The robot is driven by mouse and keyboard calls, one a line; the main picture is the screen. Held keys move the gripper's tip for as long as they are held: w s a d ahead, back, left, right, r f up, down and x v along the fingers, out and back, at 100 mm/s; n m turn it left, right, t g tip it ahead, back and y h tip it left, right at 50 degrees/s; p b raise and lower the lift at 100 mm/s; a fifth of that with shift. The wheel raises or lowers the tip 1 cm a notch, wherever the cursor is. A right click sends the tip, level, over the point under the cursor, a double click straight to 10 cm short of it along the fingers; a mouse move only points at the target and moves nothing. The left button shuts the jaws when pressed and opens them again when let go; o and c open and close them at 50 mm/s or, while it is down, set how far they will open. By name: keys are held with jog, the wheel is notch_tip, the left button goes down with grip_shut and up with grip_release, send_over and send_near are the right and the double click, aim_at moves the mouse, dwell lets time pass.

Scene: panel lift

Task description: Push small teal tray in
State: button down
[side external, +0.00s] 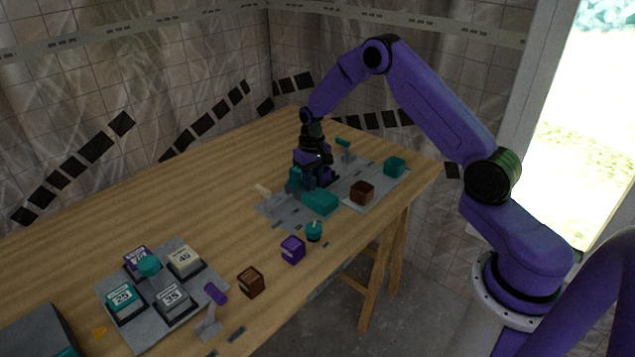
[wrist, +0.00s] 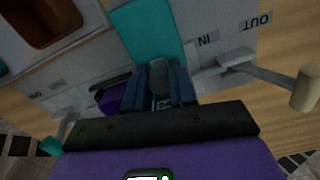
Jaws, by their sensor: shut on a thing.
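The small teal tray (side external: 320,203) lies on a grey panel at the far end of the bench. In the wrist view the teal tray (wrist: 146,32) runs up from between my fingers, beside the printed words IN and OUT. My gripper (side external: 316,186) points down over the panel, at the far end of the tray. In the wrist view the fingers of my gripper (wrist: 160,88) are closed around a grey rounded knob (wrist: 158,78) at the tray's end. The lower part of the grip is partly hidden by the fingers.
A beige-handled lever (side external: 263,190) stands beside the tray, and a teal-handled lever (side external: 343,143) farther back. A brown box (side external: 361,192) and a teal box (side external: 395,166) sit to the right. Teal (side external: 314,231), purple (side external: 292,248) and brown (side external: 250,282) items line the front edge.

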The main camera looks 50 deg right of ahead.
jog(key=shift+w, duration=0.25)
jog(key=c, duration=0.9)
grip_release()
jog(key=shift+r, duration=0.1)
notch_tip(320, 180, up, 17)
jog(key=shift+r, duration=0.15)
